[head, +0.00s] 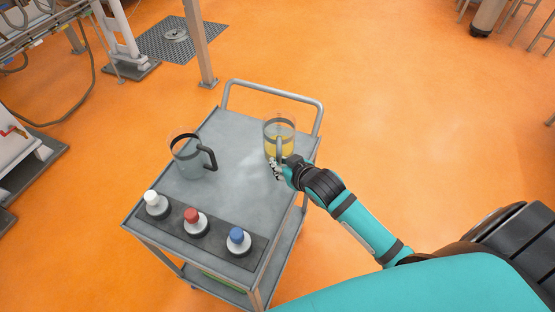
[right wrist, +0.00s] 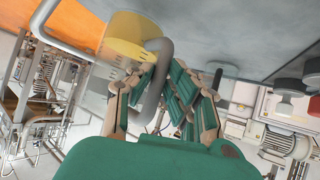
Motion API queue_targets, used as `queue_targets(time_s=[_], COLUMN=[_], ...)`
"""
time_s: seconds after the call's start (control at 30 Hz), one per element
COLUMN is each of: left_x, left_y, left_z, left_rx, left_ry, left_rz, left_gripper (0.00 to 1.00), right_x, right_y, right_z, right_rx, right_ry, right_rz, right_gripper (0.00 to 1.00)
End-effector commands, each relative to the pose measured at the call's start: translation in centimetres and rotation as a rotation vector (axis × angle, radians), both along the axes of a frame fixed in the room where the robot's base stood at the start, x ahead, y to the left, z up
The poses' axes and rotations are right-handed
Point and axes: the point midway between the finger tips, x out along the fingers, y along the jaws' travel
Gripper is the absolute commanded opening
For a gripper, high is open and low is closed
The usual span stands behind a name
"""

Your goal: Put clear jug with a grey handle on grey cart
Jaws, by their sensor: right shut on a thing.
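The clear jug with a grey handle (head: 285,126) holds yellow liquid and is upright at the far right part of the grey cart's top (head: 239,183). I cannot tell whether its base touches the cart. My right gripper (head: 277,170) is shut on its grey handle, on the jug's near side. In the right wrist view the jug's yellow body (right wrist: 132,38) and its thick grey handle (right wrist: 157,75) show, with my right gripper's fingers (right wrist: 165,90) on both sides of the handle. My left gripper is not in view.
A second clear jug with a black handle (head: 190,168) stands on the cart's left side. A rail (head: 275,87) rises at the far end. The cart's middle is clear.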

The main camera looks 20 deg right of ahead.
Motion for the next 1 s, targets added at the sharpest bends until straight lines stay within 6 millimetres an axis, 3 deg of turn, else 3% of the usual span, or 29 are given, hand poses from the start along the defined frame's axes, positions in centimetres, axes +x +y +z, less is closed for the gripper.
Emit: queue_targets(time_s=[0.03, 0.2, 0.57, 0.9, 0.93, 1.0], left_x=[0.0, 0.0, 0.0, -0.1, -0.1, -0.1], left_y=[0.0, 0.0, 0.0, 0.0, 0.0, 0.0], left_z=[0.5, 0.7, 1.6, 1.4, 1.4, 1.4], left_rx=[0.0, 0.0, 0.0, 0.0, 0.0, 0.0], left_ry=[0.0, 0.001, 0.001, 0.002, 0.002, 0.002], left_rz=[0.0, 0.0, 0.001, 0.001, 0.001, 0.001], left_gripper=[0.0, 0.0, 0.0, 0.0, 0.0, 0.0], right_x=[1.3, 3.2, 3.3, 3.3, 3.2, 3.2], right_y=[-0.3, -0.5, -0.6, -0.6, -0.6, -0.6], right_z=[0.4, 0.0, -3.5, -3.9, -4.1, -4.1], right_rx=[-0.003, 0.0, 0.0, 0.0, 0.001, 0.001], right_ry=[-0.006, -0.004, -0.002, -0.004, 0.0, 0.0], right_rz=[-0.001, 0.001, 0.0, 0.001, 0.001, 0.001], right_gripper=[0.0, 0.0, 0.0, 0.0, 0.17, 0.26])
